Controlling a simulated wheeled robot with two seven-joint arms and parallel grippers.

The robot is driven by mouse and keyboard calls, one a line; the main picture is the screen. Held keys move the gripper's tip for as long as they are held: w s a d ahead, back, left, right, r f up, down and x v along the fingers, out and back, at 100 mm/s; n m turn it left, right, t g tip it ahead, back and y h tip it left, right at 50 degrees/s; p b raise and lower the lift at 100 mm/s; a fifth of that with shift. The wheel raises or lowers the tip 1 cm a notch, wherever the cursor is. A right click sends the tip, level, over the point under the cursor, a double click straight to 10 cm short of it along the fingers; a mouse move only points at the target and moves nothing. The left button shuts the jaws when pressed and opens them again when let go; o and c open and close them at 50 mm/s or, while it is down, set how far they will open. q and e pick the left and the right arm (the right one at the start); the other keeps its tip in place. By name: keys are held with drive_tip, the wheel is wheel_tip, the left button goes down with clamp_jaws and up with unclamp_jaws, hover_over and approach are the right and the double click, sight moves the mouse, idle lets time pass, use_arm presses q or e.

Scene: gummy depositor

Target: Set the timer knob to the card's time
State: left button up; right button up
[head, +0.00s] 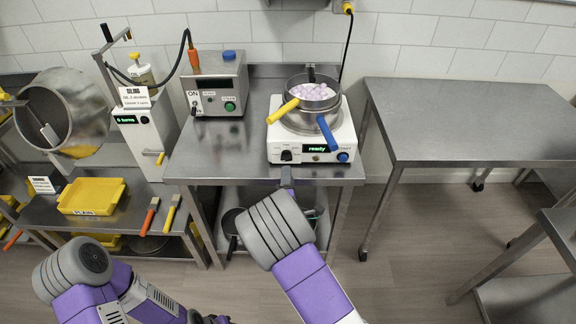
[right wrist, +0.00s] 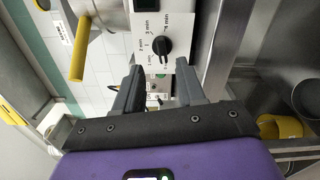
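The timer knob (head: 287,155) is a small black knob on the front left of a white hotplate unit (head: 277,128) whose green display (head: 316,148) reads "ready". The right wrist view shows the knob (right wrist: 161,46) with minute marks around it; which mark it points to is unclear. My right gripper (head: 287,180) is just in front of the knob; its open fingers (right wrist: 159,76) are empty and apart from it. A white card (head: 134,97) stands on the machine at left, its lettering too small to read surely.
A pot (head: 310,117) with yellow and blue handles and pale pieces sits on the hotplate. A grey box (head: 215,85) with a hose stands left of it. A yellow tray (head: 92,196) lies at lower left. The right table (head: 470,120) is bare.

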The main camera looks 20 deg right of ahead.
sight(288, 160)
drive_tip(key=x, duration=0.6)
drive_tip(key=shift+w+d+f+b, duration=0.15)
drive_tip(key=shift+w+b, duration=0.15)
drive_tip(key=shift+b, duration=0.05)
drive_tip(key=shift+c, duration=0.3)
clamp_jaws()
